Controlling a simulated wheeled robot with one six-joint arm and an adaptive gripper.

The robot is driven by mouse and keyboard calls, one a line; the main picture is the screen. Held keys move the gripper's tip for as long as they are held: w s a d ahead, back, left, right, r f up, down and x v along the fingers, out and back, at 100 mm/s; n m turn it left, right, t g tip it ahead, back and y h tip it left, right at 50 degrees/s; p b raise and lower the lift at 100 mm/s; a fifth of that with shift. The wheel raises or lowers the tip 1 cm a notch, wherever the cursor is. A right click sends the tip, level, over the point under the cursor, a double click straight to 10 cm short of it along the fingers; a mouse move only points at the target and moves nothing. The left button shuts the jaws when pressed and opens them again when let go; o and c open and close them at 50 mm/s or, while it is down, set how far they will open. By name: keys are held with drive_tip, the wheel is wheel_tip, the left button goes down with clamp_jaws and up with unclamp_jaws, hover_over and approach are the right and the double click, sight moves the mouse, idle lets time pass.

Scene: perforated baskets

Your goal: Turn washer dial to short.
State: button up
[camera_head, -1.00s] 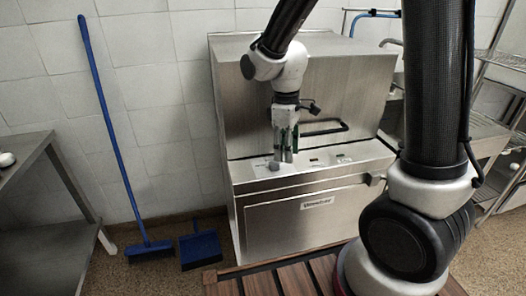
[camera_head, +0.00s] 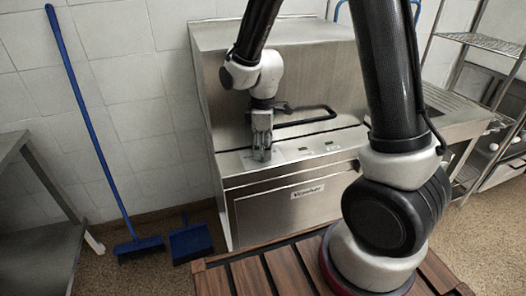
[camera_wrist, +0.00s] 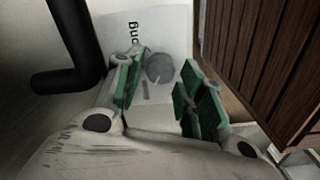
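The washer (camera_head: 290,60) is a steel machine with a sloped control panel (camera_head: 330,142) on its front ledge. In the wrist view its round grey dial (camera_wrist: 160,67) shows on the pale panel, with a thin pointer line towards the lower left of the picture. Partly hidden sideways lettering (camera_wrist: 134,38) shows "ong"; smaller marks below the dial are unreadable. My gripper (camera_head: 262,156) is over the left part of the panel, pointing down, hiding the dial in the head view. In the wrist view my gripper (camera_wrist: 163,80) is open, its green-padded fingers on either side of the dial, with no clear contact.
A black bar handle (camera_head: 305,117) stands out from the washer just behind my gripper, and shows at left in the wrist view (camera_wrist: 75,50). A blue broom (camera_head: 90,130) and dustpan (camera_head: 191,241) stand at left. Steel tables flank the washer.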

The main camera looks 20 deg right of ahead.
drive_tip(key=shift+f, duration=0.85)
drive_tip(key=c, duration=0.8)
drive_tip(key=shift+m, duration=0.3)
drive_tip(key=m, duration=1.1)
drive_tip(key=shift+m, duration=0.3)
